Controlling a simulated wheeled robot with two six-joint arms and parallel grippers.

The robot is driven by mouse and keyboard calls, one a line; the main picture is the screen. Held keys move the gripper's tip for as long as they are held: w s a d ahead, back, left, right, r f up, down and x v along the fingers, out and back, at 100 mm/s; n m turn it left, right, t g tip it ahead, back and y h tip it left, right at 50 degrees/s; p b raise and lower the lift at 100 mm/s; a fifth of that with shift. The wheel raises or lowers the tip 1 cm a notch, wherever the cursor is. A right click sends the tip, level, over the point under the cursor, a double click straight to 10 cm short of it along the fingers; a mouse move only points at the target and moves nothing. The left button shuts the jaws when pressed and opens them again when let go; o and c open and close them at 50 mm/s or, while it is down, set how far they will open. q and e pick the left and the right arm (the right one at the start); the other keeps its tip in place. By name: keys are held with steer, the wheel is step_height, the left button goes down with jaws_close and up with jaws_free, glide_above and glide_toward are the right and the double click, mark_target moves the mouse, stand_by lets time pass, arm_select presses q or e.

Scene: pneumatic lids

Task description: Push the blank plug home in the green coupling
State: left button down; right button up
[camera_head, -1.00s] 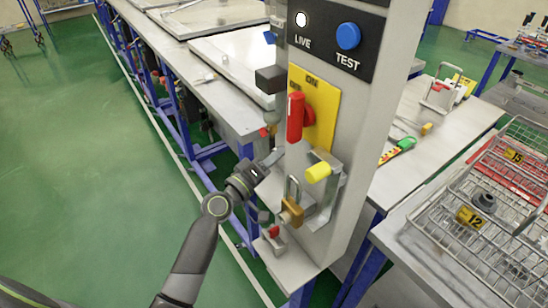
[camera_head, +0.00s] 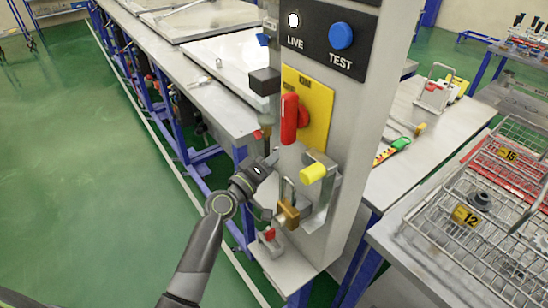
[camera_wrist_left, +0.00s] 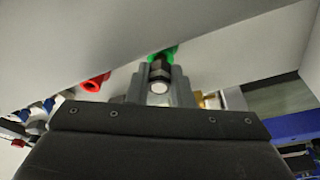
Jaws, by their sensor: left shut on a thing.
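The green coupling (camera_wrist_left: 166,52) sits on the pale panel in the left wrist view, partly hidden behind the plug and fingers. My left gripper (camera_wrist_left: 160,88) is shut on the blank plug (camera_wrist_left: 159,72), a dark and silver round piece between its grey fingers. The plug lines up with the green coupling and appears to meet it; how deep it sits cannot be told. In the head view my left gripper (camera_head: 268,168) is at the left side of the grey post, and the plug and coupling are hidden there. My right gripper is not in view.
A red coupling (camera_wrist_left: 97,82) is left of the green one, with blue fittings (camera_wrist_left: 46,106) beyond. Wire baskets (camera_head: 480,215) stand at right.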

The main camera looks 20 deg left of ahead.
arm_select(q)
steer(key=shift+w+d, duration=0.25)
steer(key=shift+w, duration=0.15)
steer(key=c, duration=1.2)
jaws_free()
steer(key=b+v, duration=0.1)
steer(key=v, duration=0.6)
steer(key=shift+d, duration=0.1)
steer(key=b+v, duration=0.6)
steer(key=v, duration=1.1)
steer(key=shift+s, duration=0.25)
